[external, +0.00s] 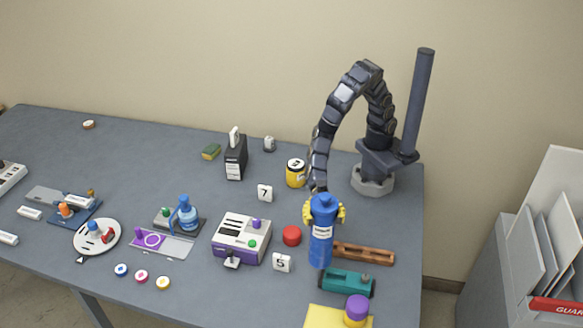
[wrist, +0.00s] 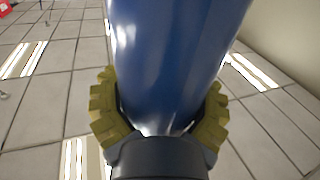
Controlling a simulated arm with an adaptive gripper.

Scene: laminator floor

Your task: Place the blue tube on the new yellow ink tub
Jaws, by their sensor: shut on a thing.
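My gripper (external: 325,213), with yellow fingers, is shut on the blue tube (external: 321,246) at the right part of the table. The tube has a white label and looks upright in the external view. In the wrist view the tube (wrist: 178,65) fills the middle between the fingers (wrist: 160,115). Whether the tube's lower end touches the table is unclear.
A red round object (external: 292,236) and a white card marked 5 (external: 282,262) stand left of the tube. A brown wooden rail (external: 363,253) and a teal block (external: 347,283) lie beside it. A purple-topped object (external: 357,307) is at the front. A black box (external: 236,158) stands farther back.

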